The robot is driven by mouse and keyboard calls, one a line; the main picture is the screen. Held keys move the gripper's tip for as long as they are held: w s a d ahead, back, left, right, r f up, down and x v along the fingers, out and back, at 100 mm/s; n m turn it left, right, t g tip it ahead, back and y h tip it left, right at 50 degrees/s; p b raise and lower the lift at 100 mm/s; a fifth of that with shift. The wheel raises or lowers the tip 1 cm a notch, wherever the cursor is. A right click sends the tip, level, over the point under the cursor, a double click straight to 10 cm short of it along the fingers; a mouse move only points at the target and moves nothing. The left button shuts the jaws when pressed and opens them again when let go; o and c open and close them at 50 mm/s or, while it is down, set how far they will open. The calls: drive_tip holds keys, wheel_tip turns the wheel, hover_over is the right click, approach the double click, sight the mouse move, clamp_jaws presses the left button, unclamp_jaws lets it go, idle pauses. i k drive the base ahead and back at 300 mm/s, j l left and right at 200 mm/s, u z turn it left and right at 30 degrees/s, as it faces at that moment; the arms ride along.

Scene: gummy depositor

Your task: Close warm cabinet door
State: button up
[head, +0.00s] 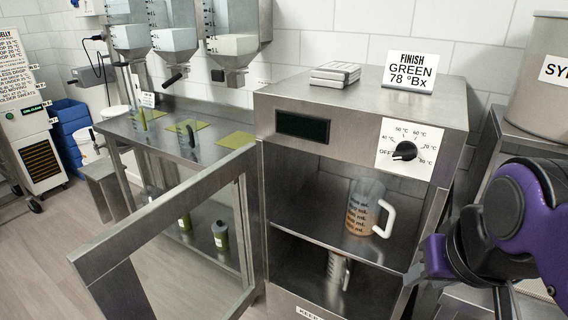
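The warm cabinet (350,115) is a steel box with a dial and a dark display on its front. Its steel-framed door (165,211) with a clear pane stands wide open, hinged at the cabinet's left edge and swung out toward the front left. Inside, a measuring jug (362,212) with a white handle stands on the upper shelf, holding some amber-brown content. Another jug (336,270) stands on the lower level, partly hidden. My gripper (428,266), purple and dark, is at the right, near the cabinet's right front edge and away from the door. Its finger opening cannot be made out.
A steel bench (165,140) with green mats and bottles stands behind the door, under wall hoppers. A large steel pot (540,85) stands at the right. A sign (410,70) reading FINISH GREEN 78 °Bx is on the cabinet top. Floor is clear at the lower left.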

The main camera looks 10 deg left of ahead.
sight(103, 265)
drive_tip(key=k+j+z, duration=0.1)
drive_tip(key=j, duration=0.25)
drive_tip(key=k+j, duration=0.3)
drive_tip(key=k+j+z, duration=0.15)
drive_tip(key=j, duration=0.25)
drive_tip(key=k+j+z, duration=0.15)
drive_tip(key=j, duration=0.25)
drive_tip(key=j+z, duration=0.1)
drive_tip(key=j, duration=0.45)
drive_tip(key=k+j+z, duration=0.1)
drive_tip(key=j, duration=0.45)
drive_tip(key=k+j+z, duration=0.1)
drive_tip(key=j, duration=0.45)
drive_tip(key=j+z, duration=0.35)
drive_tip(key=j, duration=0.5)
drive_tip(key=k+l+u, duration=0.1)
drive_tip(key=l+u, duration=0.2)
drive_tip(key=l, duration=0.25)
